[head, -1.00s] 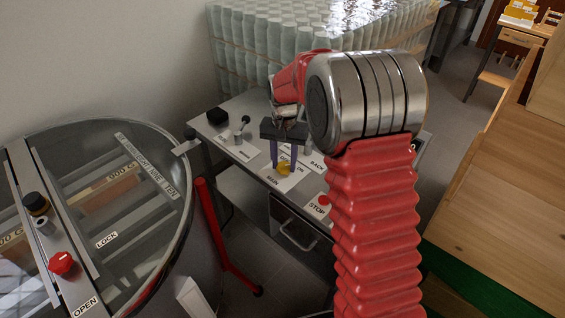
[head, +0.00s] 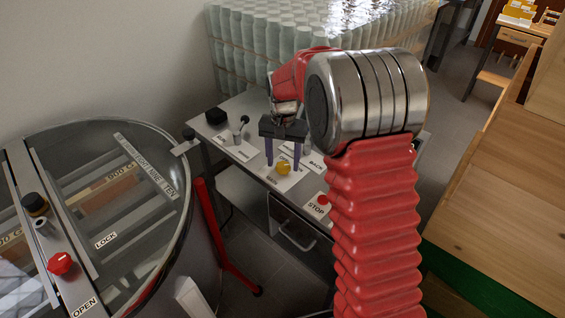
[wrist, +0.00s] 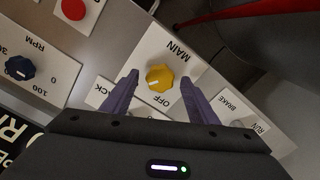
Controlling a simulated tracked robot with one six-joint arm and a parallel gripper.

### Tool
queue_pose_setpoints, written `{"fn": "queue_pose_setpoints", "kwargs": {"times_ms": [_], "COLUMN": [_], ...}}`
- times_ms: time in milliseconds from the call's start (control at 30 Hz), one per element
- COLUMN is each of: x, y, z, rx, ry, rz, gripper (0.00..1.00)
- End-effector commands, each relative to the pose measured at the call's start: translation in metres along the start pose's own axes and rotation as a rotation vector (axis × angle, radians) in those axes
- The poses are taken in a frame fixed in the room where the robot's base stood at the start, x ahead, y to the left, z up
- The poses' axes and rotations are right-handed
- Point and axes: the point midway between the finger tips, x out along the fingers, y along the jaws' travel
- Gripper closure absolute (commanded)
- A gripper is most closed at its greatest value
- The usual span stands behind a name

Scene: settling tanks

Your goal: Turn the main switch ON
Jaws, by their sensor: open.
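The main switch is a yellow knob (head: 283,168) on a white plate (head: 270,178) on the grey control desk. In the wrist view the knob (wrist: 159,77) shows a short pale mark on its left part. The word MAIN is printed above right of it and OFF below it. No ON label is readable on this plate there. My gripper (head: 283,164) is open, pointing down at the knob. In the wrist view its two purple fingers (wrist: 160,80) stand on either side of the knob, with visible gaps. I cannot tell the exact height of the fingertips.
A red stop button (head: 323,200) sits right of the switch. A brake lever (head: 241,124) stands left behind it. The wrist view shows a dark RPM knob (wrist: 20,68). A round glass-lidded tank (head: 90,210) stands left, and a wooden surface (head: 500,180) lies right.

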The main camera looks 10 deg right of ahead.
Motion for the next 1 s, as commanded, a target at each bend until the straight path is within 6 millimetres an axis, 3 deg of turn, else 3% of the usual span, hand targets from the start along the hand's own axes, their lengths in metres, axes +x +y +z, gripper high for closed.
{"fn": "queue_pose_setpoints", "kwargs": {"times_ms": [700,1000], "x": [-0.115,-0.129], "y": [0.0,0.001], "z": [0.001,0.001], "rx": [0.0,0.0], "ry": [0.002,-0.001], "rz": [-0.001,0.0], "gripper": [0.46,0.46]}}
